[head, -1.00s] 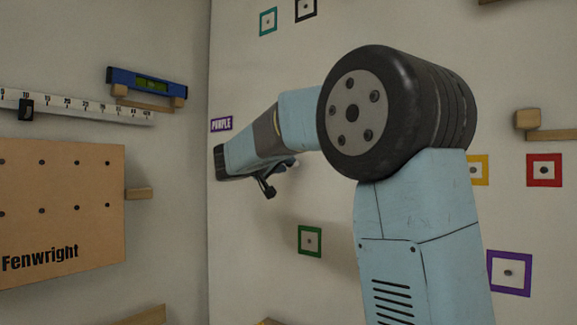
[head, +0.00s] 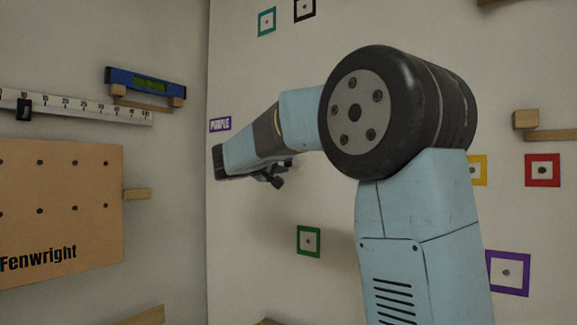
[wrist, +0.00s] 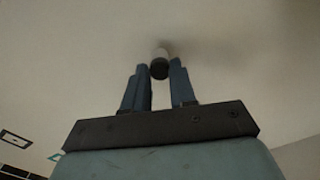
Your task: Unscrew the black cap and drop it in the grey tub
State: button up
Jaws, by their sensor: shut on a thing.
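The black cap (wrist: 159,70) shows in the wrist view between my fingertips, at the end of a short pale stub (wrist: 161,53) at the wall. My gripper (wrist: 160,74) is shut on the cap, with one finger on each side. In the head view my gripper (head: 272,176) is seen from behind, small and dark beside the wall, and the cap cannot be made out there. The grey tub is not seen in either view.
A pegboard marked Fenwright (head: 60,215), a ruler strip (head: 75,108) and a blue level (head: 146,83) on wooden pegs are on the left wall. Coloured square frames, such as the green one (head: 308,241), dot the facing wall. A wooden ledge (head: 545,130) is at right.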

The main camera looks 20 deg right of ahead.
jog(key=n, duration=0.4)
jog(key=shift+n, duration=0.6)
jog(key=n, duration=0.2)
jog(key=shift+n, duration=0.3)
jog(key=shift+a+r+n, duration=0.1)
jog(key=shift+n, duration=1.2)
jog(key=shift+n, duration=0.5)
jog(key=n, duration=0.4)
